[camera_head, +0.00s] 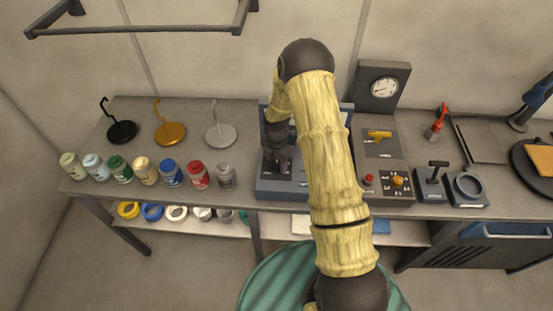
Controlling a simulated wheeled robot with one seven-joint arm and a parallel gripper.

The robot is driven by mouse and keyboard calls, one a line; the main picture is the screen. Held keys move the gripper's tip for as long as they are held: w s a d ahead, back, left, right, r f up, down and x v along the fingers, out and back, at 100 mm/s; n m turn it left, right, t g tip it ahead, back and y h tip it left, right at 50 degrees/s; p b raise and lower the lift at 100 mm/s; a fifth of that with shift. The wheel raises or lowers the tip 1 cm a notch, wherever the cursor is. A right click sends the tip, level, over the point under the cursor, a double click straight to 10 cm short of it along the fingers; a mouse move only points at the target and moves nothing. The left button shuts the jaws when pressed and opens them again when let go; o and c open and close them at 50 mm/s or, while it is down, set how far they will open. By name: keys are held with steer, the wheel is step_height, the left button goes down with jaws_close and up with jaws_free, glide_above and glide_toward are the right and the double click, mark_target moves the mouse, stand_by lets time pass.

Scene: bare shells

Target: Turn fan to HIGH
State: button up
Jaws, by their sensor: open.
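A dark control panel (384,200) sits at the front of the bench, right of my arm. It carries an orange knob (398,181) ringed by small labels too small to read, and a red button (369,179). A yellow lever (379,135) lies on a grey plate behind it. I cannot tell which of these is the fan control or its setting. My gripper (283,167) is open and points down over a blue-grey device (272,186), left of the panel. My arm hides part of this device.
Several paint jars (120,168) and three hooked stands (170,134) stand on the left of the bench. A gauge box (383,87), a black T-handle (434,170) and a round ring fixture (468,186) are on the right. A rack (140,32) hangs above.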

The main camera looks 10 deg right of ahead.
steer(key=shift+c, duration=0.2)
steer(key=c, duration=1)
steer(key=shift+o, duration=0.2)
